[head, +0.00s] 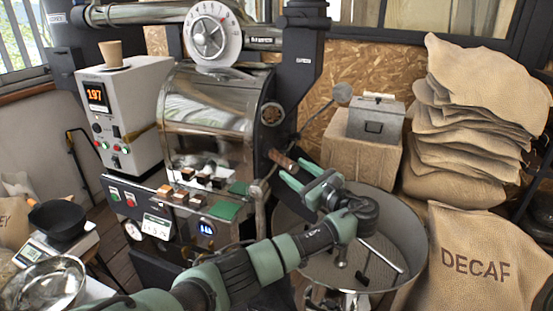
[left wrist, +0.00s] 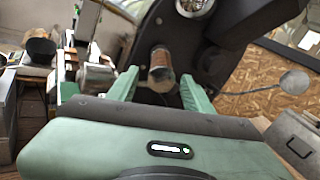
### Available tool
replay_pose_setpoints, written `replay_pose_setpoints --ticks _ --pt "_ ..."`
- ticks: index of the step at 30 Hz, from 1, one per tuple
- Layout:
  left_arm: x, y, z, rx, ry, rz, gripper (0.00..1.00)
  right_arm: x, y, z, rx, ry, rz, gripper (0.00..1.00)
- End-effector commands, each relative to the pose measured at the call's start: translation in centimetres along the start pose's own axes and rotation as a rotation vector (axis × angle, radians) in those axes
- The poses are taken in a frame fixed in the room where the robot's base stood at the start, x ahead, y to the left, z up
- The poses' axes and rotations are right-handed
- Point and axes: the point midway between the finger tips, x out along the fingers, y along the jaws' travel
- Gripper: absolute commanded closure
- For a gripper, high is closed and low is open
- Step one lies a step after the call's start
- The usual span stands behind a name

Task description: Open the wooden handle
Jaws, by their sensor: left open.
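The wooden handle (head: 282,159) is a short brown cylinder on the front right of the roaster drum. In the left wrist view the wooden handle (left wrist: 160,72) points toward the camera, between the two green fingers. My left gripper (head: 287,172) is open, with its fingertips right at the handle in the head view. In the left wrist view my left gripper (left wrist: 159,84) has a finger on each side of the handle, with gaps showing. Whether a fingertip touches it I cannot tell. My right gripper is not in view.
The roaster drum (head: 205,110) stands left of the handle. A round cooling tray (head: 418,232) lies below my left arm. A metal box (head: 376,120) sits on a wooden block behind. Burlap sacks (head: 470,130) are stacked at the right. A grey control box (head: 150,105) stands at the left.

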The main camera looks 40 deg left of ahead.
Motion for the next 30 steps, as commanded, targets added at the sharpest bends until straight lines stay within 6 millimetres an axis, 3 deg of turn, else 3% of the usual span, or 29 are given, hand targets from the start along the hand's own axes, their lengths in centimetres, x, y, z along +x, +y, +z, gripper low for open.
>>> replay_pose_setpoints --ticks 6,8,12,18,22,23,28,30 --pt "3.8 0.1 0.1 0.002 0.000 0.004 0.49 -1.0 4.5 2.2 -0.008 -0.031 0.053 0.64" --pt "4.7 0.1 0.1 0.002 0.001 0.003 0.49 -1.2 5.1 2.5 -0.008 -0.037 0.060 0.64" --pt "6.0 0.1 0.0 0.001 0.003 0.002 0.49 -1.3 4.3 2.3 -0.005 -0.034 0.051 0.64" --pt "6.5 0.1 -0.1 -0.001 0.004 0.000 0.49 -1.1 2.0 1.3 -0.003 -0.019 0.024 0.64" --pt "6.5 0.1 -0.1 -0.001 0.004 0.000 0.49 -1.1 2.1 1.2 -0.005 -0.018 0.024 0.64" --pt "6.5 0.1 -0.2 0.000 0.004 0.000 0.52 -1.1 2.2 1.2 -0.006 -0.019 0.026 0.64" --pt "6.5 0.1 -0.2 0.000 0.004 0.000 0.99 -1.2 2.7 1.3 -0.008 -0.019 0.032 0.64" --pt "6.5 0.1 -0.2 0.000 0.004 0.000 1.00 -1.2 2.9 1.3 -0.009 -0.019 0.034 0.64"
